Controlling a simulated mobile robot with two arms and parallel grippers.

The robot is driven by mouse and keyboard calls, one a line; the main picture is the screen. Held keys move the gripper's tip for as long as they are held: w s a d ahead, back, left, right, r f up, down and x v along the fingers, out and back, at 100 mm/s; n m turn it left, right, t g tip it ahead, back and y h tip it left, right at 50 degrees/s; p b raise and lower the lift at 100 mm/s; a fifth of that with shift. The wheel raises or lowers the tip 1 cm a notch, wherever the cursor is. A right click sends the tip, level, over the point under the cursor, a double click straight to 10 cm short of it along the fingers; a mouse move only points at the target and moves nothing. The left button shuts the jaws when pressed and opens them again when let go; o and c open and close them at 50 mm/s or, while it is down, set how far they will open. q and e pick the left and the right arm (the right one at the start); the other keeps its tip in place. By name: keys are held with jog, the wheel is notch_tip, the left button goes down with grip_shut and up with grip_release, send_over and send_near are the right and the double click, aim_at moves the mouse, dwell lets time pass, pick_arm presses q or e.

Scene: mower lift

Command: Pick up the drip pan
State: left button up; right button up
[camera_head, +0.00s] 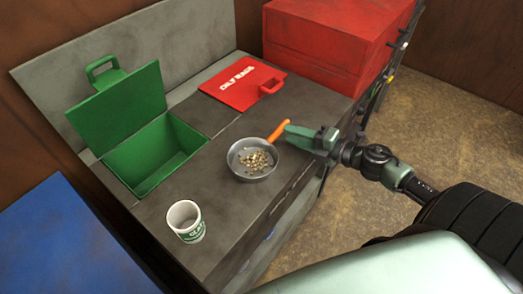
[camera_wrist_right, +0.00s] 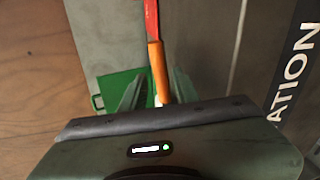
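The drip pan (camera_head: 240,164) is a round grey metal pan with an orange handle (camera_head: 276,132). It sits on the dark bench top and holds a heap of small tan bits. My right gripper (camera_head: 298,133) is at the handle's outer end. In the right wrist view the orange handle (camera_wrist_right: 157,72) shows between the two fingers (camera_wrist_right: 155,90), which stand apart with a narrow gap visible. I cannot tell whether either finger touches it. The pan's bowl does not show in that view. My left gripper is not in view.
An open green bin (camera_head: 150,160) is set in the bench (camera_head: 235,215) at left. A white and green cup (camera_head: 186,222) stands near the front. A red "OILY RAGS" lid (camera_head: 240,88) lies behind the pan. A red box (camera_head: 325,45) stands at the back, a blue surface (camera_head: 65,240) at lower left.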

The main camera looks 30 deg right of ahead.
jog(key=shift+x, duration=1.45)
jog(key=shift+c, duration=0.3)
grip_shut()
